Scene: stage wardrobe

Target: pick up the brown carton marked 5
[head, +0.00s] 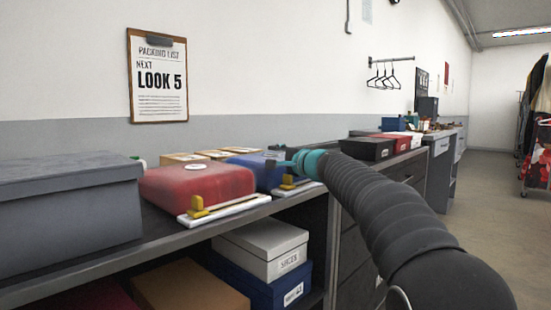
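Several small brown cartons stand at the back of the counter, behind the red case: a left one (184,158), a middle one (213,154) and a right one (240,150). Only their upper parts show, and I cannot read a number on any of them. A larger brown box (185,292) sits on the shelf below, with no mark visible. My arm reaches in from the lower right, and my gripper (283,160) is over the blue case, to the right of the small cartons. The gripper's fingers are too small and dark to tell their opening.
A red case (197,181) and a blue case (262,172) stand in front of the cartons, with yellow-handled white pieces (225,208) at the counter edge. A grey box (65,210) fills the left. A clipboard (158,76) reads LOOK 5. Floor is clear at right.

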